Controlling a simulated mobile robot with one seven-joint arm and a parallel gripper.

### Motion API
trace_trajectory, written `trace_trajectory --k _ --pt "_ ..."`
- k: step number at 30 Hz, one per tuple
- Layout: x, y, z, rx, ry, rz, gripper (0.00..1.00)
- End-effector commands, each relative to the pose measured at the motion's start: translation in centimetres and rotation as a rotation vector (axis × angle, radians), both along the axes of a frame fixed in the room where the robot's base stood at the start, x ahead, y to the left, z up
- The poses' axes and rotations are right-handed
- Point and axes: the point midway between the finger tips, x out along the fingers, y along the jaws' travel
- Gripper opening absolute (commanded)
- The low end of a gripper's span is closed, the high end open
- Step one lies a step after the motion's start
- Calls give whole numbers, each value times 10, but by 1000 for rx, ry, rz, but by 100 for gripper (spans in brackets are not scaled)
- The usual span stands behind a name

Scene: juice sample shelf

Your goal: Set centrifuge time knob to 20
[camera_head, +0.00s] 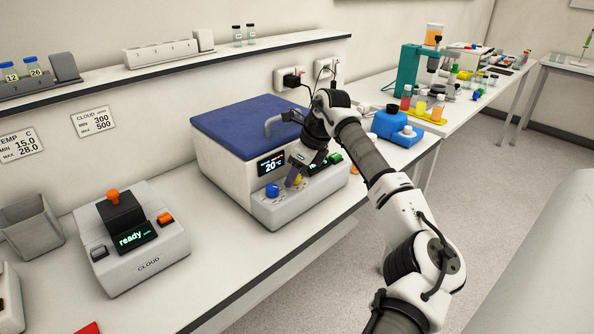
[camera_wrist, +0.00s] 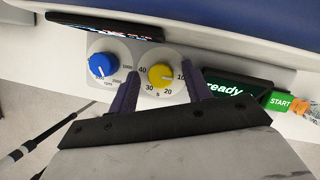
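The centrifuge (camera_head: 235,170) is a white box with a blue lid on the bench. Its yellow time knob (camera_wrist: 161,76) has a dial marked 10, 20, 30, 40 and "s". I cannot tell clearly which number its pointer is at. My gripper (camera_wrist: 160,70) is open in the wrist view, with one finger on each side of the yellow knob and gaps to it. In the head view my gripper (camera_head: 297,176) is at the front panel and mostly hides this knob. A blue rpm knob (camera_wrist: 103,65) is to the left of it.
Right of the yellow knob are a display reading "ready" (camera_wrist: 236,90) and a green START button (camera_wrist: 280,103). A temperature display (camera_head: 272,165) reads 20 °C. A CLOUD device (camera_head: 130,238) stands left on the bench. A blue device (camera_head: 392,125) stands to the right.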

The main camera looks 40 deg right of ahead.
Motion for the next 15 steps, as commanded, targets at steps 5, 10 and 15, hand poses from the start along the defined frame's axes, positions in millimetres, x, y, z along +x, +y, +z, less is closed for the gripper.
trace_trajectory --k 5,10,15 --pt "0 0 0 0 0 0 25" --pt "0 0 0 0 0 0 6" --pt "0 0 0 0 0 -11 6"
